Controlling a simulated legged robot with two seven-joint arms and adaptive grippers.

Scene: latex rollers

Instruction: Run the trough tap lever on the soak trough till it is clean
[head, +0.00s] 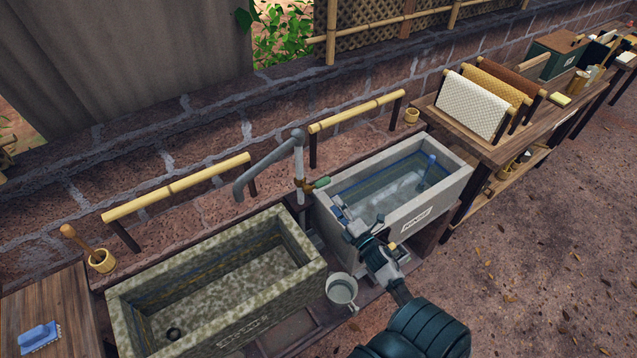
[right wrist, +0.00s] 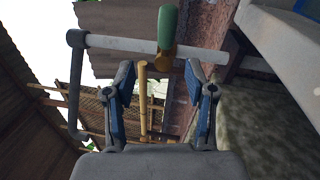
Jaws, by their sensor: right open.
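The trough tap lever (head: 320,183) has a green grip and sits on a brass valve on the upright grey pipe between the two troughs. In the right wrist view the green lever (right wrist: 168,28) is beyond my fingertips, apart from them. The grey spout (head: 262,163) bends left, its end above the left trough (head: 118,312), which has mottled, stained walls and a drain hole. The label on this trough is too small to read. My right gripper (head: 343,212) is open and empty at the left end of the right trough, near the lever. My left gripper is not in view.
A metal pail (head: 341,289) stands in front, between the troughs. Bamboo rails (head: 180,187) run behind.

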